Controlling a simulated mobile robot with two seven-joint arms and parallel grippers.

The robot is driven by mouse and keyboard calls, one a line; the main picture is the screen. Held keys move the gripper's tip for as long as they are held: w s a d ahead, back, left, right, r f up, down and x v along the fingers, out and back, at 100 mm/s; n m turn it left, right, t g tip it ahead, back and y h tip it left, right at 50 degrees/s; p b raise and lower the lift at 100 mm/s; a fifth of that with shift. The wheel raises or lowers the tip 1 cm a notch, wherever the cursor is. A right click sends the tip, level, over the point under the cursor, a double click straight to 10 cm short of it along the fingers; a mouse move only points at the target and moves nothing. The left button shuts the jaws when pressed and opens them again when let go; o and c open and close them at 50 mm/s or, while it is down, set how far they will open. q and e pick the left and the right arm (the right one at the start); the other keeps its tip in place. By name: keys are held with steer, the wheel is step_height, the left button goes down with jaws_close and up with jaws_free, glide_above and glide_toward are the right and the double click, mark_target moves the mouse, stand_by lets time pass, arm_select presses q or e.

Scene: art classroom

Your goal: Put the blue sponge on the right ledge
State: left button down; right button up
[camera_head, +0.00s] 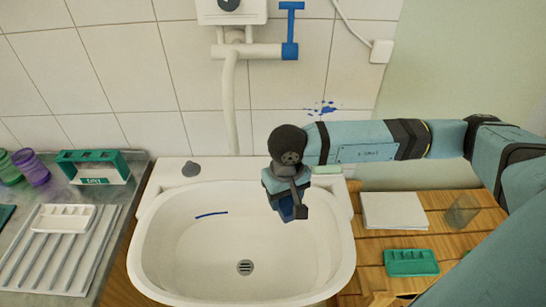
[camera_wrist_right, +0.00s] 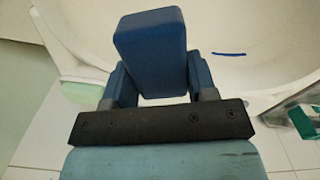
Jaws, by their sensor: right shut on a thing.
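The blue sponge (camera_wrist_right: 150,48) is a plain blue block that shows in the right wrist view between the two blue fingers of my right gripper (camera_wrist_right: 158,78). The fingers are shut on its sides. In the head view my right gripper (camera_head: 288,208) hangs over the right back part of the white sink basin (camera_head: 190,255), and the sponge is hard to tell from the fingers there. The right ledge (camera_head: 335,187) is the flat back right corner of the sink, right of the gripper. A pale green bar (camera_head: 327,170) lies at its back. My left gripper is out of view.
A grey stopper (camera_head: 190,169) sits on the left ledge. A blue streak (camera_head: 212,215) marks the basin. The right wooden slatted top (camera_head: 440,230) bears white paper (camera_head: 394,210), a glass (camera_head: 462,210) and a green tray (camera_head: 411,262). A teal rack (camera_head: 94,167) stands left.

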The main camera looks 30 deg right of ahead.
steer(key=shift+s+d, duration=0.1)
steer(key=shift+s, duration=0.05)
steer(key=w+d, duration=0.3)
steer(key=w, duration=0.2)
steer(key=w+d+f+p, duration=0.1)
steer(key=w+d, duration=0.2)
steer(key=w, duration=0.2)
steer(key=w+d+f+p, duration=0.1)
steer(key=w+d, duration=0.3)
steer(key=w, duration=0.2)
steer(key=shift+f, duration=1.1)
step_height(320, 180, down, 2)
steer(key=shift+f+p, duration=0.2)
steer(key=shift+p, duration=0.25)
steer(key=shift+w+d+f, duration=0.1)
steer(key=shift+w+f, duration=0.1)
steer(key=shift+f, duration=0.05)
steer(key=shift+f, duration=0.1)
